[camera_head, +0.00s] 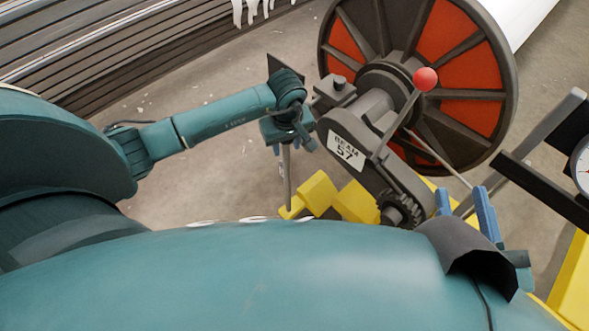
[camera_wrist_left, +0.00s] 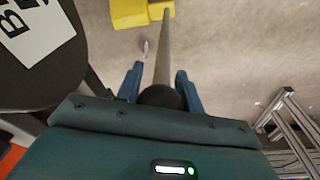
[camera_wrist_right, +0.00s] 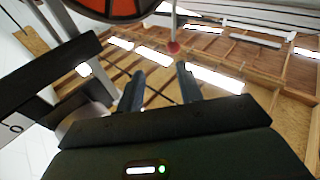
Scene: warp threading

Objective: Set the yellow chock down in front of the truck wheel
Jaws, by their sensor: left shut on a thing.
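My left gripper (camera_head: 289,143) is shut on the top of a long grey rod (camera_head: 287,178). In the left wrist view, a dark knob (camera_wrist_left: 160,97) sits between its fingers. The rod runs down to a small yellow piece (camera_head: 291,208), which looks like the chock. It also shows in the left wrist view (camera_wrist_left: 161,10), beside a larger yellow block (camera_wrist_left: 130,13). I cannot tell whether the chock touches the floor or that block. My right gripper (camera_head: 466,208) is open and empty. I cannot make out the truck wheel clearly.
A large dark reel with red panels (camera_head: 462,95) and a "BEAM 57" housing (camera_head: 347,149) stand just right of my left gripper. A red-knobbed lever (camera_head: 425,79) rises there. A dark bar and gauge are at the right. Bare floor (camera_head: 220,180) lies left of the chock.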

